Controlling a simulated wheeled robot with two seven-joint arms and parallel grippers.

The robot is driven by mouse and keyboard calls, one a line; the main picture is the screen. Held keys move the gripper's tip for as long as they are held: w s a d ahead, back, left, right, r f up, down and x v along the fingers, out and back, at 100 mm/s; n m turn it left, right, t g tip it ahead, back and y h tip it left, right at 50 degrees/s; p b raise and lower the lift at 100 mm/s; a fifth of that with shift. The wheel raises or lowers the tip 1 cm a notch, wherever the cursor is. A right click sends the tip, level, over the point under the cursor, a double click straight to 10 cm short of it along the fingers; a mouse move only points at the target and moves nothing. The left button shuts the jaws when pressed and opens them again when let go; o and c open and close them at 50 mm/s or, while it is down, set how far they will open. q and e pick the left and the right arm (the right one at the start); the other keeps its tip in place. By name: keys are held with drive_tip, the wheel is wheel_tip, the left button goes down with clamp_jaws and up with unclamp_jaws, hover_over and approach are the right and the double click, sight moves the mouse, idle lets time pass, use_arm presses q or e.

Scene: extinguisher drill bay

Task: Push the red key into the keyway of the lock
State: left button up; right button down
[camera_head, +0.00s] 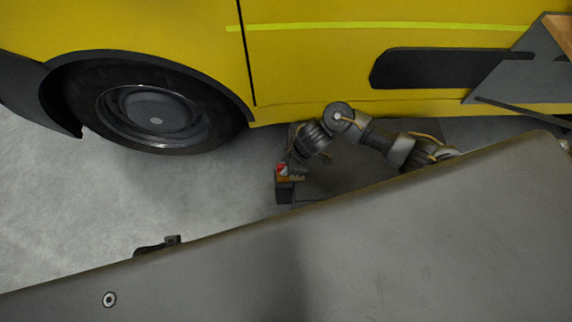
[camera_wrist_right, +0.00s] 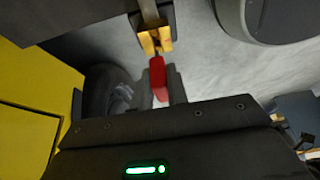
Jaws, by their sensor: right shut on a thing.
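My right gripper (camera_head: 287,172) reaches in from the right, low beside the yellow vehicle. It is shut on the red key (camera_wrist_right: 158,78), which stands out between its two fingers in the right wrist view. Just ahead of the key's tip is the lock (camera_wrist_right: 155,42), a brass-coloured piece with a dark surround. The tip is very close to the brass; I cannot tell whether it touches or has entered the keyway. My left gripper is not clearly visible.
A yellow vehicle (camera_head: 330,65) with a dark wheel (camera_head: 150,108) stands along the back, close to my right arm. Bare grey floor (camera_head: 205,195) lies to the left of the gripper. A dark block (camera_head: 284,192) is just below the gripper in the head view.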

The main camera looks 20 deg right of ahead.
drive_tip(key=shift+p, duration=0.65)
idle(0.6)
drive_tip(key=shift+f+b, duration=1.45)
drive_tip(key=shift+f, duration=0.65)
idle(0.4)
drive_tip(key=c, duration=1.3)
unclamp_jaws()
